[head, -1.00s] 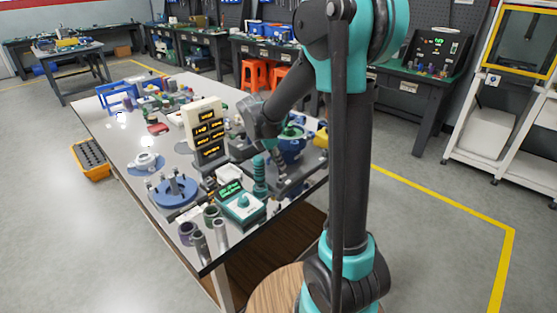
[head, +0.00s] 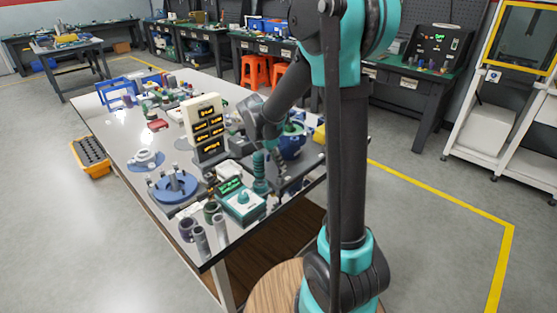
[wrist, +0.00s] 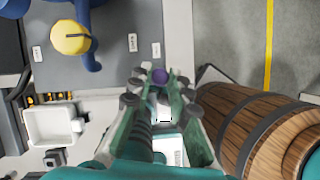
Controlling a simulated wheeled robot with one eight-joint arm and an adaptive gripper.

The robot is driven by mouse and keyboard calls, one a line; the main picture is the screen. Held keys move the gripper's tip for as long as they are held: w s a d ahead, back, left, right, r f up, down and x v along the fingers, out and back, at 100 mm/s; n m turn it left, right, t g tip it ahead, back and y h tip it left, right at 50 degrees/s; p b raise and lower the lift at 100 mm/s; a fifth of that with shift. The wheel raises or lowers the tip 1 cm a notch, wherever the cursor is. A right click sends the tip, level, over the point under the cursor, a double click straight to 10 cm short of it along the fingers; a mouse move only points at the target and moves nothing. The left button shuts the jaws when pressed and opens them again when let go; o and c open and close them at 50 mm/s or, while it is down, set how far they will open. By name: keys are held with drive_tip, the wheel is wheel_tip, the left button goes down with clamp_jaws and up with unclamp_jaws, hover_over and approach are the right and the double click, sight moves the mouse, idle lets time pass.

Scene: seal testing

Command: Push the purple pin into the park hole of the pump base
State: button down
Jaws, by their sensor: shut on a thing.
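My gripper (wrist: 160,92) is in the middle of the wrist view, with its fingers closed around a small purple pin (wrist: 160,76). Only the pin's round purple end shows between the fingertips; the rest is hidden. In the head view my gripper (head: 277,168) hangs over the right side of the table, just left of a blue rounded body (head: 292,147) with a green ring on top. That body may belong to the pump, but I cannot tell. I cannot make out the pump base's park hole in either view.
A cream display panel (head: 203,128) stands left of my gripper. A teal box with a screen (head: 241,204) and a round blue fixture with pegs (head: 175,187) are near the front. Upright tubes (head: 201,241) stand at the near corner. A yellow knob (wrist: 71,37) is at upper left.

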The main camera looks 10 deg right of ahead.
drive_tip(key=shift+f, duration=0.35)
drive_tip(key=shift+f, duration=0.2)
drive_tip(key=shift+f, duration=0.5)
idle(0.5)
drive_tip(key=c, duration=1.3)
unclamp_jaws()
drive_tip(key=shift+c, duration=0.2)
drive_tip(key=shift+r, duration=2.45)
